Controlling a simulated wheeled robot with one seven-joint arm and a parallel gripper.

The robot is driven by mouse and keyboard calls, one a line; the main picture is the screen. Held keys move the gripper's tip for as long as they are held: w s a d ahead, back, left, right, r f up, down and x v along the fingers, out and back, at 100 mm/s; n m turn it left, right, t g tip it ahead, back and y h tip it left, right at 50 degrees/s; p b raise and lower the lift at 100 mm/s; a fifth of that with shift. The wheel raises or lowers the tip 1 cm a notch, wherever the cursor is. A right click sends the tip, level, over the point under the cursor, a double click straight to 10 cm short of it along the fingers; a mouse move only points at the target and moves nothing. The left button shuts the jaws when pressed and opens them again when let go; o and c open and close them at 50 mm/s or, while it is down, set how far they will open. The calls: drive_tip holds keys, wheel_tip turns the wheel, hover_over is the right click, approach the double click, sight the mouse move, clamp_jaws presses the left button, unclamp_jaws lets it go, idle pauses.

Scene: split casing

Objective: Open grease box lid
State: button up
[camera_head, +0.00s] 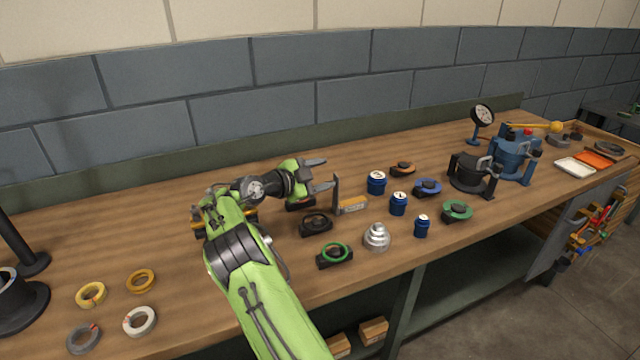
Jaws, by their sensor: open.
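My gripper (328,173) is open and empty above the bench, its two fingers pointing right. The gripper looks apart from the plate. A dark and yellow item (198,229) is partly hidden behind my arm.
Black holders, one with a green ring (335,254), lie close to the arm. Blue canisters (376,182) and a stepped metal piece (377,237) stand right of the box. Loose rings (140,320) lie at front left. Blue and black casings (514,155) stand farther right.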

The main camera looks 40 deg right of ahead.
wheel_tip(320, 180, up, 6)
drive_tip(key=p, duration=0.1)
drive_tip(key=shift+a, duration=0.2)
drive_tip(key=s+a+r+n+t+y+p, duration=0.3)
drive_tip(key=s+a+r+n+y, duration=0.25)
drive_tip(key=a+n, duration=0.2)
drive_tip(key=s+a+r+n+t+y+p, duration=0.25)
drive_tip(key=s+a+r+n+y, duration=0.2)
drive_tip(key=s+a+n, duration=0.35)
drive_tip(key=s+a+f+n+y+p, duration=0.1)
drive_tip(key=s+a+f+n+y, duration=0.1)
drive_tip(key=s+a+n, duration=0.4)
drive_tip(key=s+a+f+n+y+p, duration=0.1)
drive_tip(key=s+a+n, duration=0.5)
drive_tip(key=s+a, duration=0.6)
drive_tip(key=f+y, duration=0.1)
drive_tip(key=y, duration=0.1)
drive_tip(key=shift+s+a+f+t+y+p, duration=0.15)
drive_tip(key=shift+f+t+y+p, duration=0.15)
drive_tip(key=shift+f+t, duration=0.1)
